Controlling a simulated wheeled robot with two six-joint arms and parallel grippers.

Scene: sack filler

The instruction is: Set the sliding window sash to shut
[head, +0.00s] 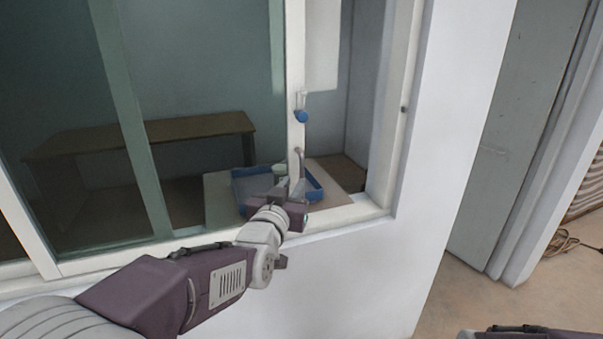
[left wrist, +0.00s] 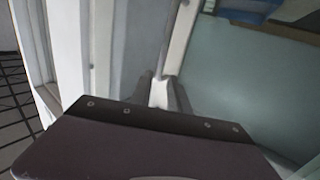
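The sliding window sash (head: 294,60) is a glass pane with a pale upright edge. A gap stands between that edge and the white right jamb (head: 386,120), so the window is partly open. A pale curved handle (head: 298,157) is low on the sash edge. My left gripper (head: 290,186) is at the handle's lower end. In the left wrist view, the two fingers of my left gripper (left wrist: 162,92) stand apart, with a narrow white piece between them. Contact with it cannot be made out. My right gripper is out of view.
Through the window are a blue tray (head: 240,190) on a pale surface and a long wooden table (head: 190,128). A blue-ended part (head: 301,116) hangs near the sash edge. White wall (head: 440,190) and a grey door (head: 510,130) lie to the right.

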